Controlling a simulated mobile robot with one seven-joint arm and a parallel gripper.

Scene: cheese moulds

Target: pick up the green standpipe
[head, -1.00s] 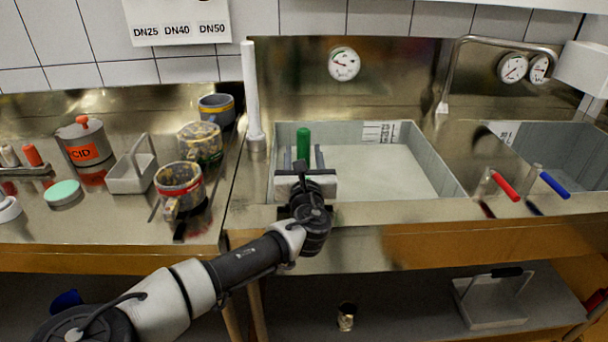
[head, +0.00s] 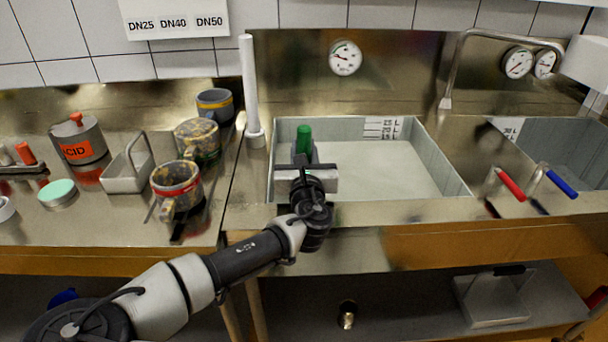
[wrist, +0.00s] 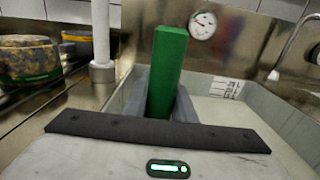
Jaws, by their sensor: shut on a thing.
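The green standpipe (head: 304,140) stands upright in the left part of the left basin (head: 436,153). It also shows in the wrist view (wrist: 167,72), where it rises between the fingers and leans slightly to the right. My gripper (head: 304,155) is over the near left part of the basin. In the wrist view its two grey fingers (wrist: 160,98) are closed on the two sides of the pipe. The pipe's lower end is hidden behind my gripper.
A white standpipe (head: 250,95) stands on the counter left of the basin. Mugs (head: 177,185), a caddy (head: 128,170) and an acid can (head: 80,142) stand farther left. Red (head: 511,184) and blue (head: 561,183) valve handles are to the right. The basin's right part is clear.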

